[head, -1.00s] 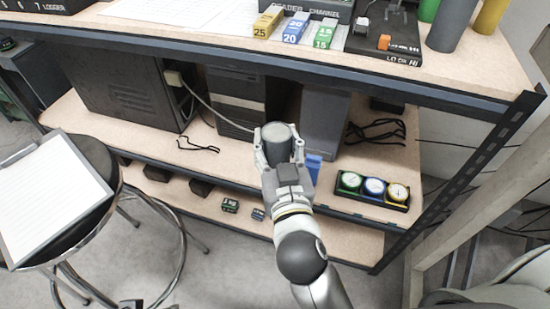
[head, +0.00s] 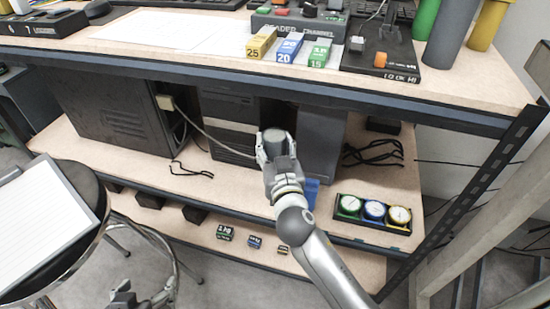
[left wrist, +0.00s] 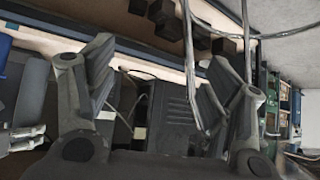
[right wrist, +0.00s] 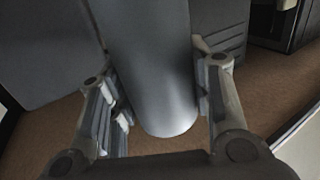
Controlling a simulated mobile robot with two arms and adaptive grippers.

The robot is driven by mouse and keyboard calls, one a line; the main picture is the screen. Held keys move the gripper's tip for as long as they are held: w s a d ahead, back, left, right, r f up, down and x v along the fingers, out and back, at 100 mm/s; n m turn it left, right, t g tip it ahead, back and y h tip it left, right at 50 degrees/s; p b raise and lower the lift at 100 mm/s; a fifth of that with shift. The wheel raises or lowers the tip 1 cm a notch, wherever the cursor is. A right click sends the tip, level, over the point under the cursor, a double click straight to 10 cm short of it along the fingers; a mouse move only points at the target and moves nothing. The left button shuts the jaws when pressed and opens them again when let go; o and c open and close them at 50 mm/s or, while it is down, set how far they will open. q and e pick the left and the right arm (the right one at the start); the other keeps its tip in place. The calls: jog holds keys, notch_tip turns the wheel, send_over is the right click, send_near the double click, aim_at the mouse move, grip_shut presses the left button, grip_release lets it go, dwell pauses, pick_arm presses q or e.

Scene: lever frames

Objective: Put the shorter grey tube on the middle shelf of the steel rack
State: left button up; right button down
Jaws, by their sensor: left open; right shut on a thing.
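My right gripper (head: 276,152) is shut on a short grey tube (head: 276,142), in front of the computer towers over the steel rack's middle shelf (head: 180,181). In the right wrist view the tube (right wrist: 155,70) stands between the fingers (right wrist: 158,100), its rounded end in front of the brown shelf board (right wrist: 55,140). I cannot tell whether it touches the board. A longer grey tube (head: 447,38) stands on the top shelf at the right. My left gripper (head: 135,296) is at the bottom left, low and clear of the rack; its fingers (left wrist: 160,95) are open and empty.
Dark computer towers (head: 118,110) stand along the middle shelf. Black cable (head: 372,154), a tray of three gauges (head: 373,211) and a blue object (head: 311,191) are at the right. A stool with a clipboard (head: 45,225) stands at the left. Bare board shows at the shelf's front.

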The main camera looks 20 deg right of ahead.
jog(key=shift+w+d+f, duration=0.2)
jog(key=shift+w+f, duration=0.35)
notch_tip(320, 180, down, 3)
jog(key=shift+w+d+f+b, duration=0.1)
jog(key=shift+w+b, duration=0.05)
jog(key=shift+b, duration=0.85)
pick_arm(q)
jog(key=w+d+r+t+h, duration=0.2)
jog(key=w+d+r+t, duration=0.1)
jog(key=w+r+t, duration=0.3)
jog(key=shift+w+r, duration=0.2)
jog(key=shift+r, duration=1.1)
jog(key=shift+w+r, duration=0.1)
jog(key=shift+r, duration=0.15)
pick_arm(e)
jog(key=shift+f, duration=0.15)
jog(key=c, duration=0.7)
grip_release()
jog(key=shift+f, duration=0.1)
